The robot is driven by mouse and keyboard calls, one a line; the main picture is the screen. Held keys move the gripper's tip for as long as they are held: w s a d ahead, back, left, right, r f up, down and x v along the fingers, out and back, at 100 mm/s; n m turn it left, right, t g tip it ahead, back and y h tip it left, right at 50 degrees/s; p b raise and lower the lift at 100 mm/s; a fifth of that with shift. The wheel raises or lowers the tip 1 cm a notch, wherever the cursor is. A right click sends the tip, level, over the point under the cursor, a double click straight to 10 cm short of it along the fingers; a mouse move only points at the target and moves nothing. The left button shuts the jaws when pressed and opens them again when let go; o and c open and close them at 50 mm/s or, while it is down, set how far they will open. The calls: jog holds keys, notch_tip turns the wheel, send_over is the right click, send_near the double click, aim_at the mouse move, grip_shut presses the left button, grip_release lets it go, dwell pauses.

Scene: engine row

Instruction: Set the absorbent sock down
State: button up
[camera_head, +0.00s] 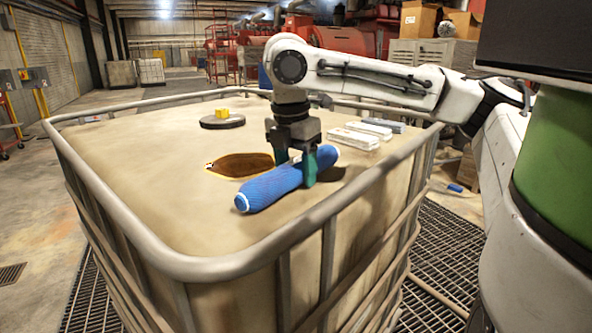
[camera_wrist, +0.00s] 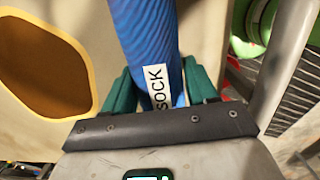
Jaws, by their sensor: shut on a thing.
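The absorbent sock (camera_head: 268,188) is a blue ribbed roll with pale ends, lying roughly level over the top of a caged tan tank (camera_head: 150,180). My gripper (camera_head: 296,175) has green fingers and is shut around the sock's middle from above. In the wrist view the sock (camera_wrist: 150,40) runs between the gripper's green fingers (camera_wrist: 160,90), with a white label reading SOCK. Whether the sock touches the tank top or hangs just above it, I cannot tell. Part of it is hidden behind the fingers.
A round black lid (camera_head: 222,121) with a yellow knob lies farther back. Pale flat packs (camera_head: 354,138) lie behind the sock. A metal rail (camera_head: 230,262) rims the tank.

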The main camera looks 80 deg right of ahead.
aim_at(291, 164)
jog(key=shift+f, duration=0.15)
jog(key=o, duration=1.2)
jog(key=shift+c, duration=0.2)
notch_tip(291, 164, up, 12)
jog(key=a+p, duration=0.1)
jog(key=shift+w+a, duration=0.15)
jog(key=shift+w, duration=0.1)
